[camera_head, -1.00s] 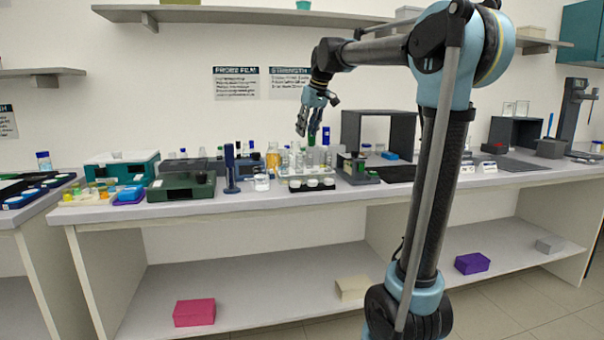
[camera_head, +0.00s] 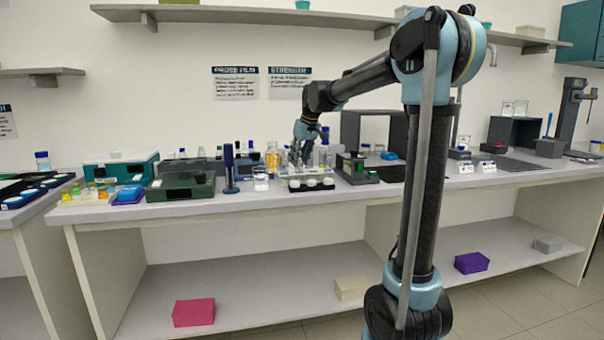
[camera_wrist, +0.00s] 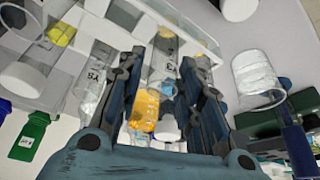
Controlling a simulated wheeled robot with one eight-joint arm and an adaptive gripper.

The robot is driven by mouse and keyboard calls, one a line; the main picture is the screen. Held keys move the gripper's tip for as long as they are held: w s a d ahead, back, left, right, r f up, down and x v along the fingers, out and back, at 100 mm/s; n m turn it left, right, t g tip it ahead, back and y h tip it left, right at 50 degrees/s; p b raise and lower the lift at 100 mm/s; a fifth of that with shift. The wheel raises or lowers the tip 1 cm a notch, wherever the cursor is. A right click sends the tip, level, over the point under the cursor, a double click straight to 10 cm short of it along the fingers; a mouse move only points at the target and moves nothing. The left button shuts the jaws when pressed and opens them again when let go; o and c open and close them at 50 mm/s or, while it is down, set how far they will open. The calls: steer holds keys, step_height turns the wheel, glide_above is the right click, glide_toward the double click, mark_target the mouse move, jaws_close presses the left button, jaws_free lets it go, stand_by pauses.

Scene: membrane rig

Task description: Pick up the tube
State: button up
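My gripper (camera_head: 302,152) is down among the tubes at the rack (camera_head: 318,172) on the bench in the head view. In the wrist view its two fingers (camera_wrist: 165,62) stand on either side of a clear tube (camera_wrist: 163,62) with a dark-lettered label. A gap shows between the fingers, and the tube appears between them, so the gripper looks open. I cannot tell whether either finger touches the tube. The white rack (camera_wrist: 178,18) runs across the top of the wrist view. Another clear labelled tube (camera_wrist: 97,75) is just left of the left finger.
A clear beaker (camera_wrist: 258,78) stands to the right. An amber bottle (camera_head: 272,158) is left of the rack, and a dark open-fronted box (camera_head: 350,125) is to the right.

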steer(key=shift+w+a+f, duration=0.1)
steer(key=shift+f, duration=0.3)
steer(key=c, duration=0.5)
steer(key=shift+c, duration=0.2)
